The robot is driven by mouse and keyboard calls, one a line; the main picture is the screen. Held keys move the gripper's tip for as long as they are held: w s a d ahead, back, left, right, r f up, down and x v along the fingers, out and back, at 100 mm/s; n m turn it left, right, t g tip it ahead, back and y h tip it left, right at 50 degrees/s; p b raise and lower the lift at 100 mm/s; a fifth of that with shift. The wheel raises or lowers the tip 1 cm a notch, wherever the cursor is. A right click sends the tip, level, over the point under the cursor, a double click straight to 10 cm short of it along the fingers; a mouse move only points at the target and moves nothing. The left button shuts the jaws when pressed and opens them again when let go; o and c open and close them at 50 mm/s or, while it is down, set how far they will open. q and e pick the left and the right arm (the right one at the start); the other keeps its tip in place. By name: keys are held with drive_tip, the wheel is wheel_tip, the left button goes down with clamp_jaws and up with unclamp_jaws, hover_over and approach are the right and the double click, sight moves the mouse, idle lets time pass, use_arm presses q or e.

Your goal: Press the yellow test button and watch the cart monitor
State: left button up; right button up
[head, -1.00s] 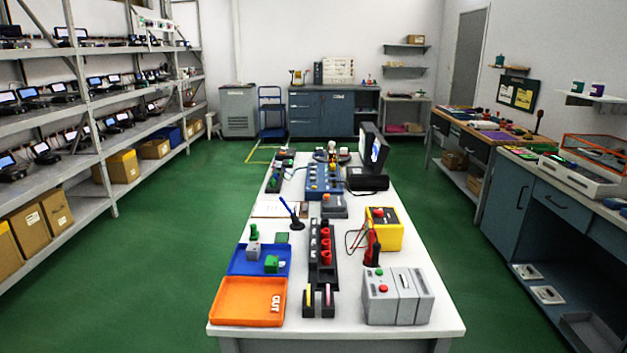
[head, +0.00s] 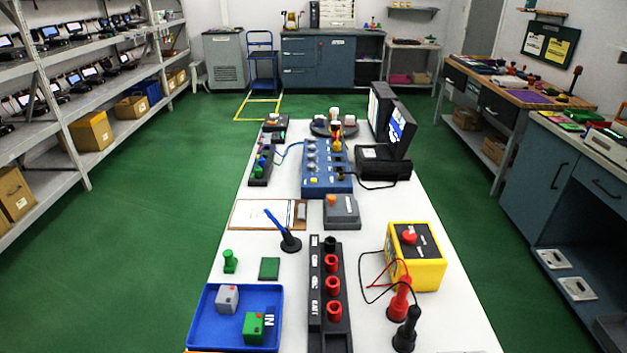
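A blue test box (head: 318,186) with several grey knobs stands in the middle of the white table. I cannot tell which is the test button. A black monitor (head: 401,130) with a lit screen stands at the table's right edge, angled to the left. I cannot tell whether it is the cart monitor. Neither gripper is in view.
On the white table (head: 230,262) are a blue tray (head: 201,330) holding two small blocks, a black rack (head: 316,285) with red parts, a yellow meter (head: 425,275) with probes, and a clipboard (head: 250,215). Shelves (head: 62,125) stand left and workbenches (head: 540,185) right. Green floor (head: 150,230) is clear on both sides.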

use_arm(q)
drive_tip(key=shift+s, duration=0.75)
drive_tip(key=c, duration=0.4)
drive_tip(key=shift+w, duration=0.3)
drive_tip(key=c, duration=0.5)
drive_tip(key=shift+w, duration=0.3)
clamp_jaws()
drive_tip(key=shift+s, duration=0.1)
